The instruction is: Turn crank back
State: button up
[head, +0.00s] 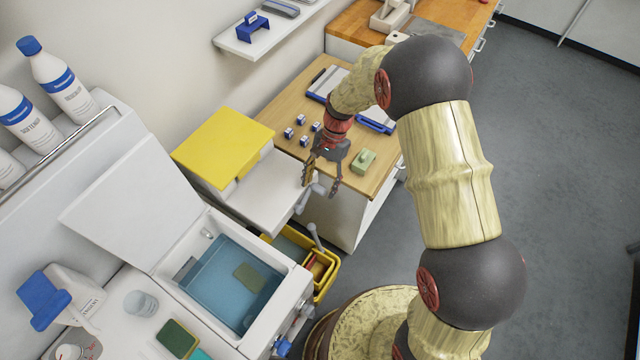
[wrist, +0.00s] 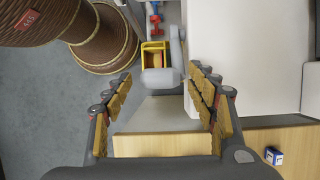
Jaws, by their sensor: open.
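The grey crank (head: 303,201) sits on the front side of a white unit (head: 265,190) with a yellow top, in the head view. In the wrist view the crank (wrist: 177,48) lies ahead of the fingertips, a little right of centre, with a grey bar at its near end. My gripper (head: 321,182) is open above the crank, with its fingers pointing down. In the wrist view my gripper (wrist: 161,85) has its two fingers wide apart and nothing clasped between them. I cannot tell whether a finger touches the crank.
A yellow bin (head: 326,284) stands below the crank. A wooden-topped counter (head: 275,107) behind holds small blue-and-white boxes, a green block (head: 363,160) and a clipboard. A white basin with blue water (head: 228,283) is at the front left. Grey floor is free at right.

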jog(key=shift+f, duration=0.15)
jog(key=shift+c, duration=1)
